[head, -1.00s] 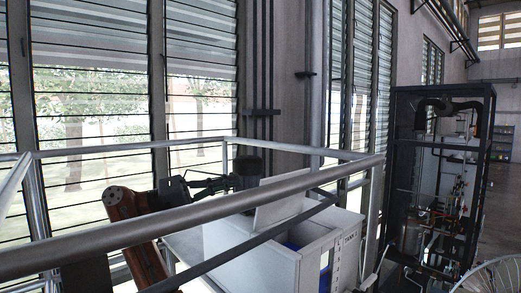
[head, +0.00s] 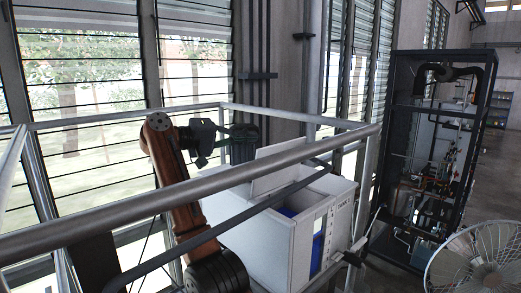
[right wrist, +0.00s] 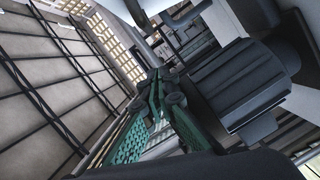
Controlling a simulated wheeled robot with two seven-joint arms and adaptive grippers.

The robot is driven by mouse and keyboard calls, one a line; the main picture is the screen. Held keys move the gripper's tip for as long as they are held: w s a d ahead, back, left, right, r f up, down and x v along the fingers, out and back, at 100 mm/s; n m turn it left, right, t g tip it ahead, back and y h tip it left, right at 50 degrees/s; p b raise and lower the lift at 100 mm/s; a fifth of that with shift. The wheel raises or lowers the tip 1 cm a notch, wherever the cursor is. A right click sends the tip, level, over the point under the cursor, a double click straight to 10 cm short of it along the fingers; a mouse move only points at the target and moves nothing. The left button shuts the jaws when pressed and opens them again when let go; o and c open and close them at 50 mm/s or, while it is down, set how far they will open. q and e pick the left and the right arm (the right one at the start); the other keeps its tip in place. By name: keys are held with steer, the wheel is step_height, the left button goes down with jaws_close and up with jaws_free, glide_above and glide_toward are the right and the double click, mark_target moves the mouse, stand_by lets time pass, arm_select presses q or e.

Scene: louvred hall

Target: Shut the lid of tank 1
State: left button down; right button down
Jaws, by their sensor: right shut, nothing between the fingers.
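Tank 1 (head: 265,240) is a white box marked "TANK 1" on its right end, behind a metal railing in the head view. Its lid (head: 284,170), a flat white panel, stands raised at the far side, and blue shows inside the open top. My right gripper (head: 248,131) is shut and empty. My left gripper is out of view.
Grey railing bars (head: 190,198) cross in front of the tank and also run behind it. Louvred windows (head: 80,110) line the wall. A dark equipment frame (head: 390,150) stands at the right, with a round wire-guarded fan (head: 480,262) in front.

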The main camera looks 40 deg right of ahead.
steer(key=s, duration=0.1)
steer(key=s+d+f, duration=0.1)
steer(key=s+b, duration=0.1)
steer(key=s, duration=0.1)
steer(key=shift+d+f, duration=0.15)
steer(key=shift+f, duration=0.15)
stand_by(0.4)
